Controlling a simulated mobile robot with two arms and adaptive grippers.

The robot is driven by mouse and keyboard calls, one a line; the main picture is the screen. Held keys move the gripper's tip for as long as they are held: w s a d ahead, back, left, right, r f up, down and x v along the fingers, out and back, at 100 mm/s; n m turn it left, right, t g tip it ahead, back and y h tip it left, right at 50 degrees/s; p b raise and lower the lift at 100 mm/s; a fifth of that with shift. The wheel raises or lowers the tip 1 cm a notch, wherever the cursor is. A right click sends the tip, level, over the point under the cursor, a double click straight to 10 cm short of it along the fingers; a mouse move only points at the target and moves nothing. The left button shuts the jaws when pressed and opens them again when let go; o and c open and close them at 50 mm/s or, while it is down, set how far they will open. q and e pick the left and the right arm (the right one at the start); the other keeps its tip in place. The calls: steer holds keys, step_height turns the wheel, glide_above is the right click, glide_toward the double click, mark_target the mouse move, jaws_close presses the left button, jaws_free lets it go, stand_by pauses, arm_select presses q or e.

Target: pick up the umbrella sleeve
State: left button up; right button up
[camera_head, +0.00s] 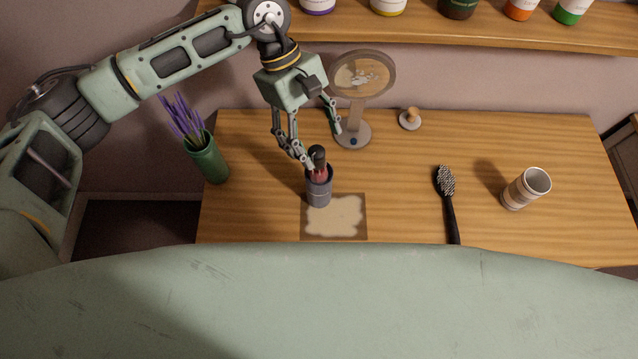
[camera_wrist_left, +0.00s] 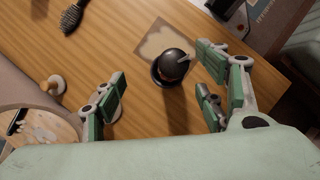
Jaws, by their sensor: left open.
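The umbrella sleeve (camera_head: 319,190) seems to be the small dark grey cylinder standing upright on the table. A dark-topped, reddish item (camera_head: 319,158) sticks up out of it. In the left wrist view the sleeve's dark rim (camera_wrist_left: 160,80) shows around the round black top (camera_wrist_left: 174,62). My left gripper (camera_head: 322,148) is open above and just behind the sleeve, fingers pointing down. In the left wrist view my left gripper (camera_wrist_left: 158,93) has its fingers wide apart, with the sleeve between and beyond them, nearer the right fingers. I cannot tell whether a finger touches it. My right gripper is not in view.
A patterned mat (camera_head: 334,235) lies in front of the sleeve. A round mirror (camera_head: 352,133) stands close behind my gripper. A green vase (camera_head: 208,162) with purple flowers is left; a hairbrush (camera_head: 448,200) and a striped cup (camera_head: 522,190) are right. A shelf (camera_head: 430,32) runs above.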

mark_target(319, 186)
arm_select(q)
steer(key=shift+y, duration=0.5)
steer(key=f, duration=0.3)
steer(key=f+p, duration=0.1)
steer(key=f, duration=0.3)
steer(key=s+f, duration=0.1)
steer(key=f, duration=0.2)
steer(key=shift+d+f+p, duration=0.25)
steer(key=shift+f+p, duration=0.05)
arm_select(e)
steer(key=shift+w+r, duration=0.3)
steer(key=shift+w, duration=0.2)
arm_select(q)
steer(key=c, duration=1.5)
steer(key=shift+r, duration=0.15)
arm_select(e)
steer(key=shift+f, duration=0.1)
